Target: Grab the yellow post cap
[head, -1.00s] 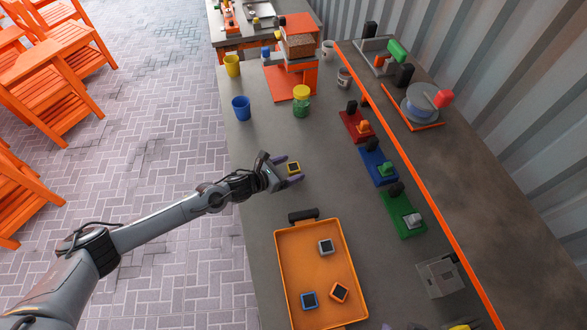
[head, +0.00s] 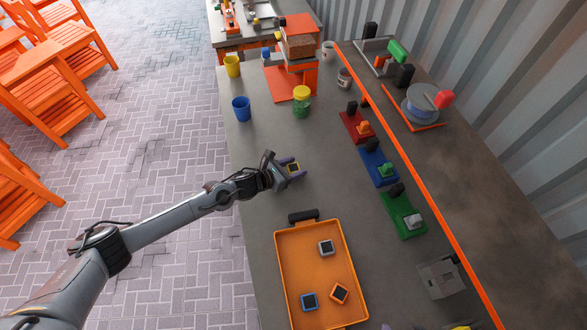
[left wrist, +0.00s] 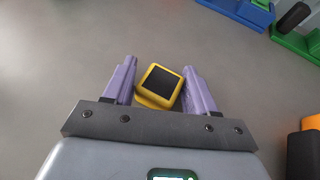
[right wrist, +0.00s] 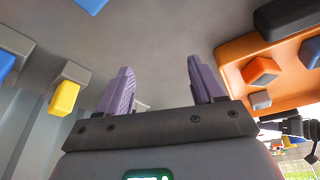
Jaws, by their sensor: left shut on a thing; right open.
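The yellow post cap (head: 293,167), a small square with a dark top, is at the middle of the grey table in the head view. My left gripper (head: 288,169) is around it. In the left wrist view the cap (left wrist: 159,86) sits between the two purple fingers (left wrist: 160,88), slightly turned, and the gripper is shut on it. Whether the cap is clear of the table is hard to tell. My right gripper (right wrist: 160,88) is open and empty in the right wrist view.
An orange tray (head: 284,285) with several caps lies nearer on the table. Red (head: 353,128), blue (head: 377,168) and green (head: 398,217) fixtures line the right. A green jar with a yellow lid (head: 302,101) and blue cup (head: 241,108) stand farther back. Table around the cap is clear.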

